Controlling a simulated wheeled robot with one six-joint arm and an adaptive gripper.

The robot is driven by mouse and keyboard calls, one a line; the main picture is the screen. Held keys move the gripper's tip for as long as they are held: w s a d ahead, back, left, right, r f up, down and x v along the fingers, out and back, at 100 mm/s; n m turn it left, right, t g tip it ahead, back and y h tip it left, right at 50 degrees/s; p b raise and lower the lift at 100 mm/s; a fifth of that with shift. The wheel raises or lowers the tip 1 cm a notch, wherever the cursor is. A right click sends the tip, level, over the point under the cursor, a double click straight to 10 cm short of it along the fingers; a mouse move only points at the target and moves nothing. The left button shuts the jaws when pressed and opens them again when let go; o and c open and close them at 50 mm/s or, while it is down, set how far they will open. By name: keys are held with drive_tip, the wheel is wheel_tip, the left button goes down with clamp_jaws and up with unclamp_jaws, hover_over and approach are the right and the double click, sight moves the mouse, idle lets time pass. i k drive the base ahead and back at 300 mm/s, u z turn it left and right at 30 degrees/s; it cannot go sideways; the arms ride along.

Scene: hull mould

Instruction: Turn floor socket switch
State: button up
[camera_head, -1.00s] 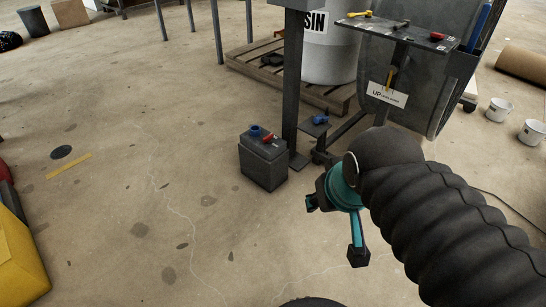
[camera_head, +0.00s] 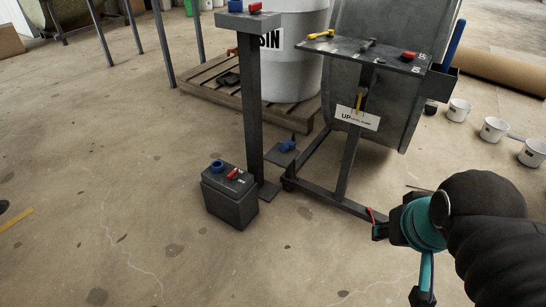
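The floor socket (camera_head: 229,202) is a dark grey box standing on the concrete left of centre. A blue round socket (camera_head: 217,167) and a red switch (camera_head: 233,174) sit on its top. Small white marks beside the switch are too small to read. My gripper (camera_head: 401,265), with teal parts, is at the lower right, well to the right of the box and apart from it. Its two fingers are spread wide with nothing seen between them. My black sleeved arm hides the floor behind it.
A post (camera_head: 253,110) with another blue socket and red switch on top stands just behind the box. Right of it is a stand with a lever panel (camera_head: 372,52). A drum (camera_head: 291,75) rests on a pallet. White buckets (camera_head: 493,129) stand at right.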

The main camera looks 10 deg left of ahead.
sight(232, 176)
drive_tip(key=z, duration=0.3)
drive_tip(key=i, duration=0.6)
drive_tip(key=u, duration=0.6)
drive_tip(key=i, duration=0.65)
drive_tip(key=u, duration=0.75)
